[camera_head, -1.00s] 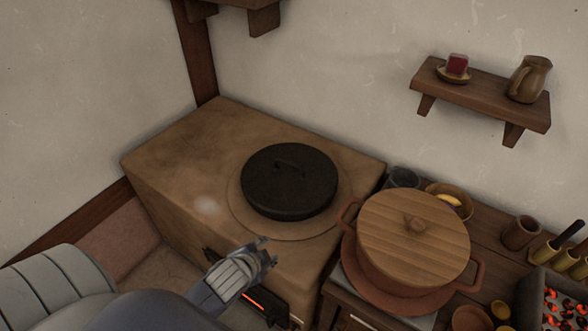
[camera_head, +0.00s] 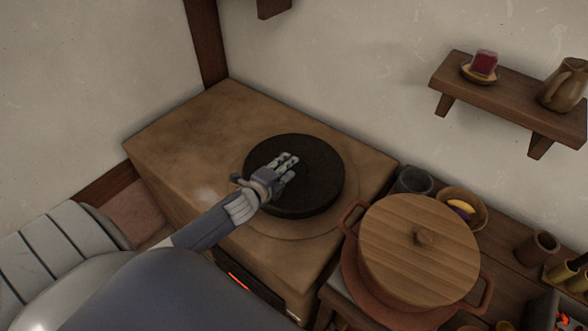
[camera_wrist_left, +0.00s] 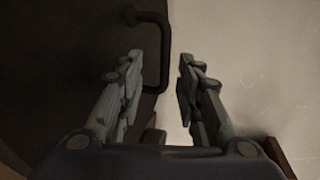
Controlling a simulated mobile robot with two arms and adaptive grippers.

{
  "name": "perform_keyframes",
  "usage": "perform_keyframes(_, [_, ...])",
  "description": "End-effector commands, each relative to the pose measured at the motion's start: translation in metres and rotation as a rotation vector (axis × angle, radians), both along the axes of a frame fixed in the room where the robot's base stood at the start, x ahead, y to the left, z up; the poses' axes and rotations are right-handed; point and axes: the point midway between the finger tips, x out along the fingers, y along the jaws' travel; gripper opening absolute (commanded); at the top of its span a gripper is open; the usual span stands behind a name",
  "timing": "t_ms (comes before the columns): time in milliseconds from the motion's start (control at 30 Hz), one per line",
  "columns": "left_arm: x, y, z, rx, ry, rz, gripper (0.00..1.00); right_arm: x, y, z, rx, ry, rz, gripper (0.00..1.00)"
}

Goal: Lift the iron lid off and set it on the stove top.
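The round black iron lid (camera_head: 322,182) sits flat on the clay-coloured stove top (camera_head: 190,140). My left gripper (camera_head: 286,167) is over the lid's middle and covers its handle in the head view. In the left wrist view the gripper (camera_wrist_left: 160,62) is open, its two fingers apart. The lid's bar handle (camera_wrist_left: 163,35) shows just past the fingertips, partly in the gap and partly behind the left finger. I cannot tell whether a finger touches it. My right gripper is in neither view.
A large pot with a wooden lid (camera_head: 420,250) stands on the counter right of the stove. A dark cup (camera_head: 414,180) and a bowl (camera_head: 470,222) are behind it. A wall shelf (camera_head: 500,103) holds a jug (camera_head: 563,85). The stove's left part is bare.

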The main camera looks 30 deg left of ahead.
Motion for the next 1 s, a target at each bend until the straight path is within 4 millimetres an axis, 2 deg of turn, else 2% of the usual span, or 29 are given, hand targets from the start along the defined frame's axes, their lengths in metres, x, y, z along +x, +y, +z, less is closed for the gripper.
perform_keyframes(267, [0.016, 0.002, -0.003, -0.003, 0.000, 0.001, 0.33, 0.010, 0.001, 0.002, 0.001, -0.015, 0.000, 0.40])
perform_keyframes(600, [0.054, 0.008, -0.013, -0.004, 0.001, 0.001, 0.33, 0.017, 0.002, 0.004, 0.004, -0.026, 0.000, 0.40])
perform_keyframes(933, [0.058, 0.008, -0.015, -0.003, 0.001, 0.000, 0.33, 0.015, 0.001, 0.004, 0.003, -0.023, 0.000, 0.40])
perform_keyframes(967, [0.058, 0.008, -0.015, -0.003, 0.001, 0.000, 0.28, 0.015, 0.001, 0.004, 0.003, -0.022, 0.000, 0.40])
perform_keyframes(1000, [0.058, 0.008, -0.015, -0.003, 0.001, 0.000, 0.19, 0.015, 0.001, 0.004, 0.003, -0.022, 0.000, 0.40])
